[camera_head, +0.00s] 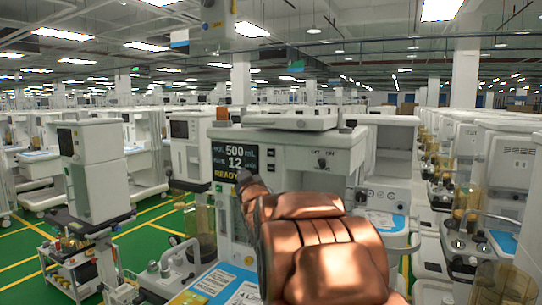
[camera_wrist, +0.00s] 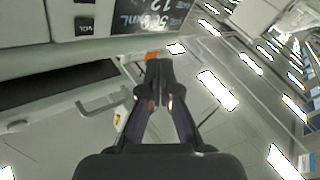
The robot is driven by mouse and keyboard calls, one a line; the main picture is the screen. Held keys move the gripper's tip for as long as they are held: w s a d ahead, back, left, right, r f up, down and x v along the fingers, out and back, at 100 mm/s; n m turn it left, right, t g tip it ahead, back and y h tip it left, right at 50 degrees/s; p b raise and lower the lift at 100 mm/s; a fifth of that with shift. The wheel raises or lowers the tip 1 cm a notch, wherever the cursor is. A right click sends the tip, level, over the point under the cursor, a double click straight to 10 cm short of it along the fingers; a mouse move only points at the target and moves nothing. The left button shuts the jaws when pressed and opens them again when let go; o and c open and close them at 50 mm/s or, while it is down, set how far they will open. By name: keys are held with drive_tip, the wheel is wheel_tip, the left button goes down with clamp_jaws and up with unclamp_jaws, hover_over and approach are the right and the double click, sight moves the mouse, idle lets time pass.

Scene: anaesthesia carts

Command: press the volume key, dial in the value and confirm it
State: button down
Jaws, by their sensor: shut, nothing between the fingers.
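The anaesthesia cart in front of me has a dark display (camera_head: 236,161) reading 500 mL, 12 and READY. It also shows upside down in the wrist view (camera_wrist: 152,14). Small dark keys (camera_head: 271,154) sit right of the display in the head view, and a dark round knob (camera_head: 322,162) is farther right. My gripper (camera_wrist: 158,64) is shut and empty, apart from the VOL key. In the head view its dark fingers (camera_head: 246,181) overlap the display's lower right corner. My copper arm hides the lower panel.
A blue and white work surface (camera_head: 222,285) and a clear canister (camera_head: 201,232) are at the lower left of the cart. A grey rail handle (camera_wrist: 103,104) shows in the wrist view. More carts stand left and right; green floor (camera_head: 160,232) is open at left.

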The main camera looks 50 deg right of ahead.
sight(267, 156)
drive_tip(key=shift+n+t+h, duration=0.3)
drive_tip(key=shift+t+h, duration=0.1)
drive_tip(key=shift+t, duration=0.4)
drive_tip(key=r, duration=0.1)
drive_tip(key=d+r, duration=0.1)
drive_tip(key=s+d+r, duration=0.1)
drive_tip(key=r, duration=0.1)
drive_tip(key=shift+d, duration=0.25)
drive_tip(key=d+p, duration=0.1)
drive_tip(key=d, duration=0.1)
drive_tip(key=w+d+p, duration=0.1)
drive_tip(key=d+p, duration=0.1)
drive_tip(key=d, duration=0.1)
drive_tip(key=w+d+p, duration=0.1)
drive_tip(key=d, duration=0.2)
drive_tip(key=shift+w+f, duration=0.1)
drive_tip(key=shift+w, duration=0.15)
drive_tip(key=shift+w+d, duration=0.1)
drive_tip(key=shift+d, duration=0.15)
idle(0.4)
drive_tip(key=shift+w+d, duration=0.1)
drive_tip(key=shift+d, duration=0.3)
